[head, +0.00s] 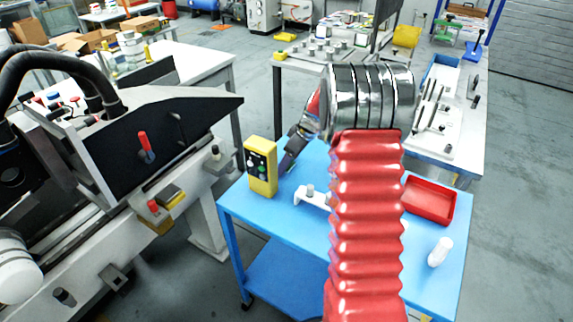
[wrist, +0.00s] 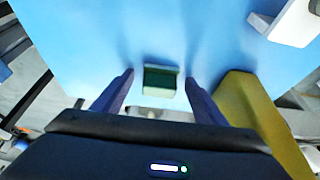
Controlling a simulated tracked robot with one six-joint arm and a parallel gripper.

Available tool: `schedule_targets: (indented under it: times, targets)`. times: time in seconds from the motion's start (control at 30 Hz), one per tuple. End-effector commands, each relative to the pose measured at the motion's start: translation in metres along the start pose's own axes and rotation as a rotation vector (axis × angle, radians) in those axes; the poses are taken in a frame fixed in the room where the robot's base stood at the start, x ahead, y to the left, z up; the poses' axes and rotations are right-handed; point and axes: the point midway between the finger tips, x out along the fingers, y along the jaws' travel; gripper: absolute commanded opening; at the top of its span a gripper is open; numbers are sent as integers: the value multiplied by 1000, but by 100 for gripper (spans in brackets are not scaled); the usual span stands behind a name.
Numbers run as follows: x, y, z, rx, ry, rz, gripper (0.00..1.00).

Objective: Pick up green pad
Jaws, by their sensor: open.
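The green pad (wrist: 160,79) is a small dark green block with a lighter lower edge, on the light blue table top (wrist: 100,30) in the wrist view. My gripper (wrist: 159,77) is open, with one dark finger on each side of the pad and a gap to it on both sides. How far the fingertips are above the table is hard to tell. In the head view my gripper (head: 288,160) points down at the blue table beside the yellow control box. I cannot make out the pad there.
The yellow control box (head: 262,166) stands close to my gripper and also shows right of the fingers in the wrist view (wrist: 250,110). A white bracket (head: 311,196), a red tray (head: 429,200) and a white cylinder (head: 440,251) are on the table. A machine (head: 160,130) stands left.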

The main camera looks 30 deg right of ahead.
Motion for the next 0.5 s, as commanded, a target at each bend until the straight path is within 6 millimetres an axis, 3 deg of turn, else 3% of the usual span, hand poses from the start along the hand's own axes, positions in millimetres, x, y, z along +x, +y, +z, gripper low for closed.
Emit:
schedule_targets:
  times: [0.5]
  targets:
    - [0,0,0,-1,0,0,64]
